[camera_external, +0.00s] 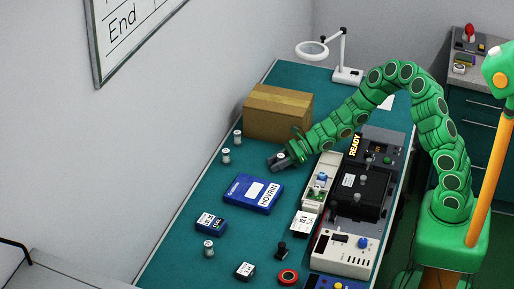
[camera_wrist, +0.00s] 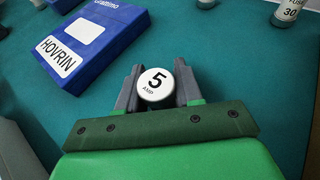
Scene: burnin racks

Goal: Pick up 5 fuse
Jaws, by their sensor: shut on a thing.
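In the wrist view, a round white fuse cap (camera_wrist: 156,87) marked "5 AMP" sits between the two grey fingers of my gripper (camera_wrist: 156,90). The fingers are shut on this 5 amp fuse, one on each side. Its lower body is hidden under the cap. In the external view my gripper (camera_external: 277,162) is low over the teal bench, beside the cardboard box. The fuse cannot be made out there.
A blue HOVRIN box (camera_external: 243,190) lies near my gripper. A cardboard box (camera_external: 277,113) stands behind. Other white-capped fuses (camera_external: 238,137) (camera_external: 226,157) (camera_external: 208,249) stand on the bench (camera_external: 182,240). Electrical equipment (camera_external: 360,190) lines the right side. Bare bench lies left of the blue box.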

